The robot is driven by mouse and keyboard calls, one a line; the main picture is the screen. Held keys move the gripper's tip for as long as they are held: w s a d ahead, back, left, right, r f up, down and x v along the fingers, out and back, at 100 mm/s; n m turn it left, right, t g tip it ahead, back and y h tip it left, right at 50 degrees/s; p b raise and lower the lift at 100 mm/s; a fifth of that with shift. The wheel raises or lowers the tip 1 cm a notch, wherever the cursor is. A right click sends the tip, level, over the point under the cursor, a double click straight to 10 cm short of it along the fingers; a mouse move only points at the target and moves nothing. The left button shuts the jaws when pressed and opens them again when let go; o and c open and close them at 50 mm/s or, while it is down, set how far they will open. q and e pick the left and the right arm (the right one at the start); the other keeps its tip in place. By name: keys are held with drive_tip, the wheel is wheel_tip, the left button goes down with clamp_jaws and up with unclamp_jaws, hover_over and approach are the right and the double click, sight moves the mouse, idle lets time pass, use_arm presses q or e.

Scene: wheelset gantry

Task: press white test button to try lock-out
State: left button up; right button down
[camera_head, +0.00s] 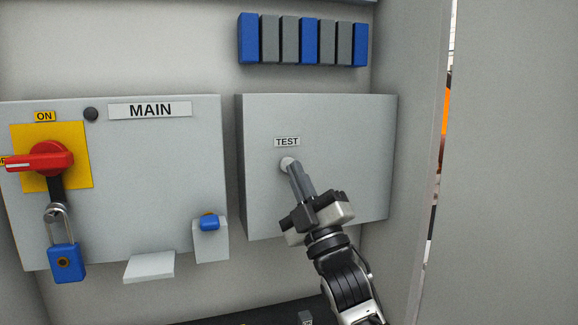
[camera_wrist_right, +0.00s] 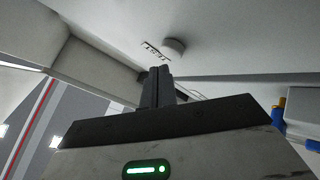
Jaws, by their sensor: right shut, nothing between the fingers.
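The white test button (camera_head: 287,163) sits on the grey box (camera_head: 345,125) under the TEST label (camera_head: 287,142). My right gripper (camera_head: 293,168) is shut and empty, its fingertips at the button in the head view, partly over it. In the right wrist view the button (camera_wrist_right: 174,46) shows just beyond the shut fingers (camera_wrist_right: 158,72); I cannot tell whether they touch it. The red rotary switch (camera_head: 45,160) on its yellow plate has its handle pointing left. A blue padlock (camera_head: 66,262) hangs below it by its shackle. My left gripper is not in view.
The MAIN box (camera_head: 150,160) stands left of the test box. A small bracket with a blue item (camera_head: 209,223) and a small shelf (camera_head: 150,267) sit low at its front. Blue and grey modules (camera_head: 290,40) line the wall above. The cabinet side wall (camera_head: 420,160) bounds the right.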

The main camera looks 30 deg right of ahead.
drive_tip(key=shift+w, duration=0.1)
drive_tip(key=shift+w+d, duration=0.1)
drive_tip(key=shift+w, duration=0.2)
drive_tip(key=shift+w+d, duration=0.1)
drive_tip(key=shift+w, duration=0.3)
idle(0.9)
drive_tip(key=shift+s, duration=0.1)
drive_tip(key=shift+s+a, duration=0.2)
drive_tip(key=shift+s, duration=0.5)
drive_tip(key=shift+s, duration=0.1)
drive_tip(key=s, duration=0.2)
drive_tip(key=s+a+p, duration=0.1)
drive_tip(key=s, duration=0.1)
drive_tip(key=shift+s+a, duration=0.1)
drive_tip(key=shift+s, duration=0.25)
idle(0.7)
